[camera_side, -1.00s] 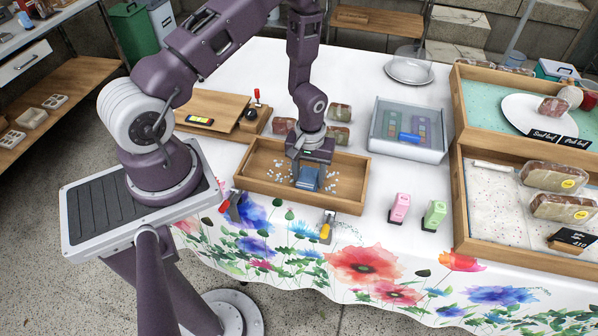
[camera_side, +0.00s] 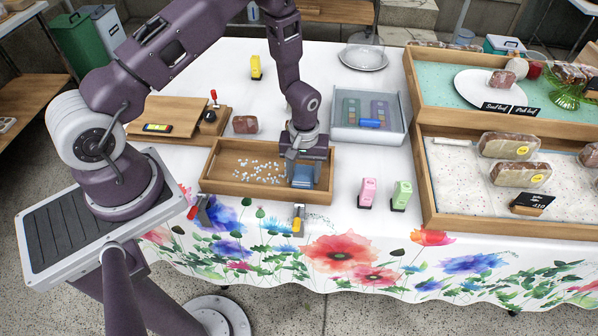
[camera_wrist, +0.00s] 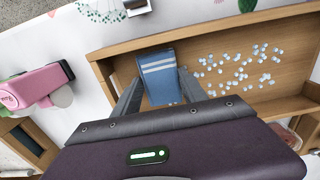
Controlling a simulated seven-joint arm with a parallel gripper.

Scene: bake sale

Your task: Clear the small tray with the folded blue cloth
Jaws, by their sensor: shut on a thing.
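The small wooden tray (camera_side: 222,190) stands on the white tablecloth below my arm. The folded blue cloth (camera_side: 303,175) is inside it at its right end; in the wrist view the cloth (camera_wrist: 158,68) shows white stripes. My gripper (camera_side: 300,181) points down into the tray and is shut on the cloth, one finger on each side. Many small pale crumbs (camera_side: 262,172) lie scattered on the tray floor to the left of the cloth; they also show in the wrist view (camera_wrist: 238,70). The floor under the cloth is hidden.
Pink (camera_side: 368,192) and green (camera_side: 401,195) upright items stand right of the tray. A wrapped loaf (camera_side: 245,124) and a wooden board (camera_side: 165,116) lie behind. Large wooden crates (camera_side: 428,190) fill the right side.

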